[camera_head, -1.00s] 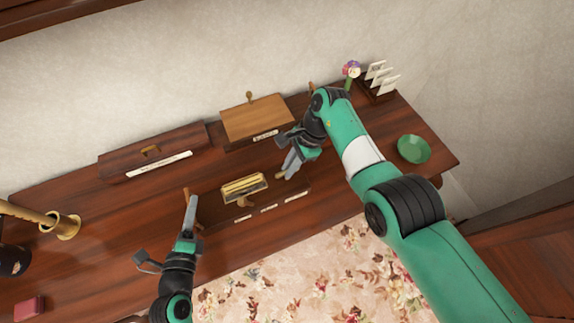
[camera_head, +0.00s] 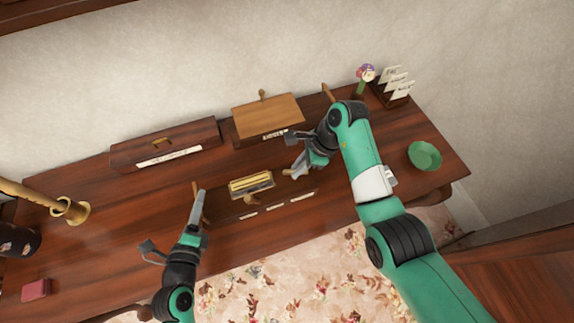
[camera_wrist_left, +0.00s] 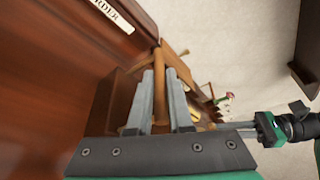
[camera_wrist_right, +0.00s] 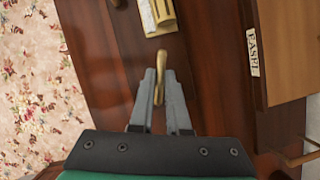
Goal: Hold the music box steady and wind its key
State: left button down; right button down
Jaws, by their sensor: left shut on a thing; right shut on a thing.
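The music box is a dark wooden box (camera_head: 222,207) with a gold mechanism (camera_head: 250,183) on its top, at the middle of the table. A wooden handle (camera_head: 196,196) stands at its left end. My left gripper (camera_head: 199,197) is shut on this handle, which shows between the fingers in the left wrist view (camera_wrist_left: 172,88). A brass key (camera_wrist_right: 160,68) sticks out at the box's right side. My right gripper (camera_wrist_right: 160,82) is shut on the key's near end. In the head view the key (camera_head: 288,172) is a small brass bit at the fingertips.
A light-lidded wooden box (camera_head: 268,117) and a long dark box (camera_head: 165,145) stand behind. A green dish (camera_head: 425,156), a card rack (camera_head: 393,90) and a flower (camera_head: 365,74) are at right. A brass tube (camera_head: 70,210) and red box (camera_head: 36,290) are at left.

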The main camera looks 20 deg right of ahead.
jog(key=m+t, duration=0.1)
jog(key=m, duration=0.4)
jog(key=shift+s+m+t+h, duration=0.1)
jog(key=shift+m+t+h, duration=0.2)
jog(key=shift+t+h, duration=0.1)
dwell(0.3)
jog(key=c, duration=0.9)
grip_release()
jog(key=n, duration=0.2)
jog(key=n+g, duration=0.1)
jog(key=n, duration=0.1)
jog(key=shift+n+g+y, duration=0.3)
jog(key=shift+n+y, duration=0.1)
jog(key=n, duration=0.2)
jog(key=n+g, duration=0.1)
jog(key=n, duration=0.1)
jog(key=shift+w+g, duration=0.2)
jog(key=shift+g, duration=0.1)
